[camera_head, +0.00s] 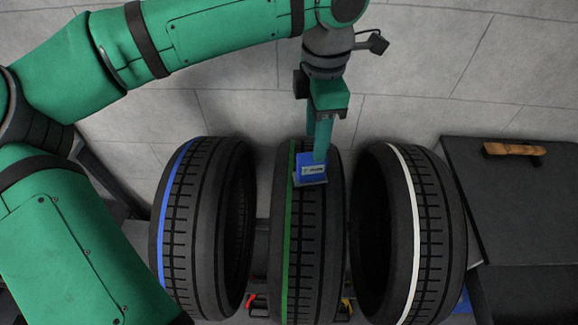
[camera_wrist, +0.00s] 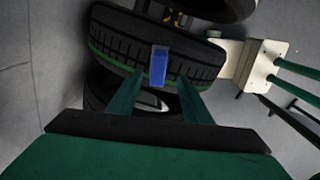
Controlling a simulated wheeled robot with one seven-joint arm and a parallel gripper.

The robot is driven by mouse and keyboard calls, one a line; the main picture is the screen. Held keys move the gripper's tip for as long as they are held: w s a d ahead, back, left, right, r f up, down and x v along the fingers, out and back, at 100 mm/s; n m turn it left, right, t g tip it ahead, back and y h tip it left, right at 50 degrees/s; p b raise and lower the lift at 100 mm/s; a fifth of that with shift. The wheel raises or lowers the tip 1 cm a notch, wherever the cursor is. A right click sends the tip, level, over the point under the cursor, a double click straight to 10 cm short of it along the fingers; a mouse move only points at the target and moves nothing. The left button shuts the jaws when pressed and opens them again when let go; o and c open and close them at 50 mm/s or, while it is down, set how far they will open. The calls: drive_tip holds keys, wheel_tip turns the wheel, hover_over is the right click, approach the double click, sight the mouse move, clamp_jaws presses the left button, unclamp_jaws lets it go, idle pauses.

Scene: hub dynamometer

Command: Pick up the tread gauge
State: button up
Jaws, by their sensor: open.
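The tread gauge (camera_head: 309,169) is a small blue block with a pale label. It rests on the tread of the middle tyre (camera_head: 305,235), which has a green stripe. In the wrist view the gauge (camera_wrist: 158,68) lies across the tread, in line with the gap between my fingers. My gripper (camera_head: 319,155) points down over the middle tyre, and one finger partly overlaps the gauge in the head view. The gripper (camera_wrist: 159,82) is open and empty in the wrist view. I cannot tell how much height separates the fingertips from the gauge.
A blue-striped tyre (camera_head: 203,225) stands to the left and a white-striped tyre (camera_head: 430,235) to the right, with narrow gaps between. A dark cabinet (camera_head: 520,205) at the right bears a wooden-handled item (camera_head: 514,149). A pale wall is behind.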

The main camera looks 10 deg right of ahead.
sight(311, 168)
drive_tip(key=shift+w+a+f, duration=0.1)
drive_tip(key=shift+a+f, duration=0.05)
drive_tip(key=shift+a, duration=0.05)
drive_tip(key=shift+a+f, duration=0.15)
drive_tip(key=shift+f, duration=0.15)
drive_tip(key=f, duration=1)
drive_tip(key=shift+w+d, duration=0.1)
drive_tip(key=shift+d, duration=0.15)
drive_tip(key=shift+r, duration=0.1)
clamp_jaws()
